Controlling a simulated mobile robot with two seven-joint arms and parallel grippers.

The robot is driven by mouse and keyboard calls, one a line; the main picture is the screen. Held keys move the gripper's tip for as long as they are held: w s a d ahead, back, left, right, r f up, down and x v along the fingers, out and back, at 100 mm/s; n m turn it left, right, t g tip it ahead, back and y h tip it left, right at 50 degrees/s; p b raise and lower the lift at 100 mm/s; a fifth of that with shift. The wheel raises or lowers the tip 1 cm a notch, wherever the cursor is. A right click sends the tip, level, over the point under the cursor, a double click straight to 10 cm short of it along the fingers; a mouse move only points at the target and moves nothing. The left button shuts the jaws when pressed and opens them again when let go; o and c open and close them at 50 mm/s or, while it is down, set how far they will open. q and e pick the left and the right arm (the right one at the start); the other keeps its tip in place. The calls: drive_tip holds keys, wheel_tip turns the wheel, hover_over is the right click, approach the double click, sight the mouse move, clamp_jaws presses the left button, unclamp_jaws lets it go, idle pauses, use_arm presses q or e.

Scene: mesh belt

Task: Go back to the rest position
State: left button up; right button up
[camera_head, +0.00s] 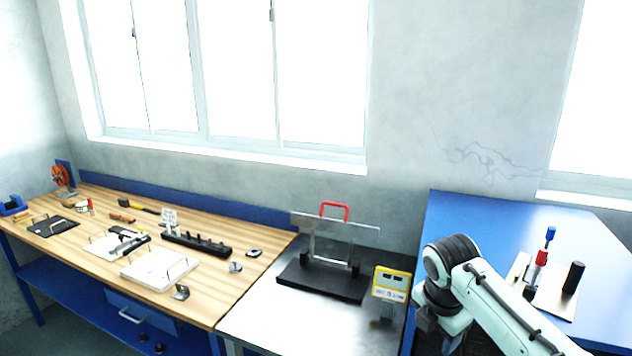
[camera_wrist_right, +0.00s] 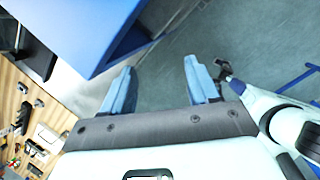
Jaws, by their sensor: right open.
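My right arm bends in at the lower right of the head view, in front of the blue bench. In the right wrist view my right gripper (camera_wrist_right: 160,88) has its two pale blue fingers wide apart with nothing between them. Beyond the fingers are grey floor and the side of a blue bench. A white arm link of mine with a dark end comes in from the right of the wrist view; the dark end is too small to tell its jaws. My left arm is not visible in the head view.
A blue bench (camera_head: 470,215) at right holds a board with a red-and-blue item (camera_head: 543,257) and a black cylinder (camera_head: 573,277). A metal table (camera_head: 262,318) carries a black fixture with a red handle (camera_head: 335,210) and a yellow device (camera_head: 391,283). A wooden workbench (camera_head: 215,300) holds tools.

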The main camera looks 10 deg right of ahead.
drive_tip(key=s+a+f+m+g+y, duration=0.15)
drive_tip(key=a+f+m, duration=0.25)
drive_tip(key=f, duration=0.8)
drive_tip(key=a+f+m+y, duration=0.2)
drive_tip(key=a+f+m, duration=0.15)
drive_tip(key=f, duration=0.85)
drive_tip(key=s+a+f+m+g+y, duration=0.1)
drive_tip(key=a+f+m, duration=0.25)
drive_tip(key=f, duration=0.85)
drive_tip(key=s+a+f+m, duration=0.2)
drive_tip(key=s+f+m, duration=0.5)
drive_tip(key=s, duration=0.4)
drive_tip(key=s+a+f+m+y, duration=0.1)
drive_tip(key=s+a+f+m, duration=0.2)
drive_tip(key=s+f+m, duration=0.5)
drive_tip(key=s+f, duration=0.1)
drive_tip(key=s, duration=0.1)
drive_tip(key=shift+s+a+f, duration=0.15)
drive_tip(key=shift+s+a, duration=0.2)
drive_tip(key=shift+g, duration=0.25)
